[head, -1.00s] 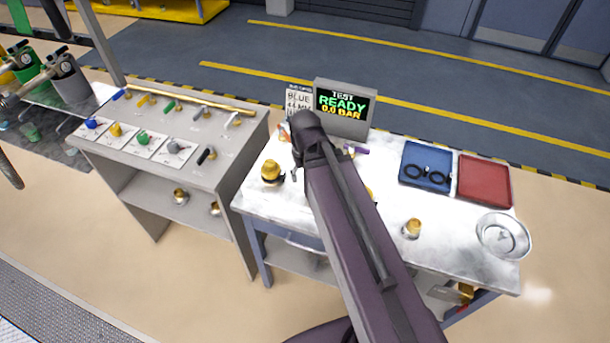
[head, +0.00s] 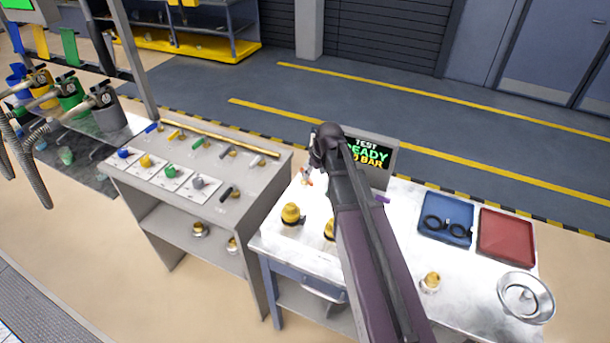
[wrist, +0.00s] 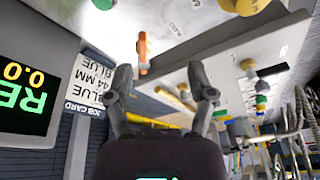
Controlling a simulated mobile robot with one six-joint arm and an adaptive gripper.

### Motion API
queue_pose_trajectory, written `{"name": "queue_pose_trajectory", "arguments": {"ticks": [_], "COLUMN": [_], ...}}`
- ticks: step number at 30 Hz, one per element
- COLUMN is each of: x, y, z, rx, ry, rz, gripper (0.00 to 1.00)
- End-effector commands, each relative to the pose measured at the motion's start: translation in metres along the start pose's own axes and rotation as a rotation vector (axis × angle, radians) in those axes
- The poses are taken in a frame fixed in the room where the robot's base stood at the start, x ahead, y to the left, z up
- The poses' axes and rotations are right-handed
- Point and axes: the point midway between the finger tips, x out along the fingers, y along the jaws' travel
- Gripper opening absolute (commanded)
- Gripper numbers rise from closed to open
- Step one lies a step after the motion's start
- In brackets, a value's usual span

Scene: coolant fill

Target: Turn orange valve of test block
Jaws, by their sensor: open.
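The orange valve handle (wrist: 143,52) shows in the wrist view, upper left of centre, beyond the fingertips. In the head view a small orange part (head: 309,183) shows on the white bench, just left of my arm. The test block itself is mostly hidden behind my arm there; a purple end (head: 382,199) sticks out to the right. My gripper (wrist: 160,82) is open in the wrist view. Nothing is between its fingers, and the orange handle appears apart from them. In the head view my arm hides most of the gripper.
The test display (head: 370,155) and a job card (wrist: 92,82) stand behind the bench area. Yellow-topped fittings (head: 291,214) stand on the bench (head: 400,262). A blue tray (head: 446,219), a red tray (head: 506,237) and a round dish (head: 525,298) lie right. A grey tool stand (head: 255,185) is left.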

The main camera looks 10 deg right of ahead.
Motion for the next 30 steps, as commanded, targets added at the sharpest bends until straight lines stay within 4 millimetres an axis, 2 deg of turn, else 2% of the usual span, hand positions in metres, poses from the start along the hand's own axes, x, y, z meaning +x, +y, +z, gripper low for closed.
{"name": "queue_pose_trajectory", "arguments": {"ticks": [1,3,7,22,30], "x": [0.001,0.001,0.002,0.003,0.015], "y": [0.014,0.024,0.035,0.036,0.036], "z": [-0.023,-0.041,-0.059,-0.061,-0.062], "rx": [-0.03,-0.074,-0.124,-0.137,-0.136], "ry": [0.028,0.063,0.102,0.112,0.112], "rz": [-0.002,-0.002,0.001,0.002,0.002], "gripper": [0.7,0.7,0.7,0.7,0.7]}}
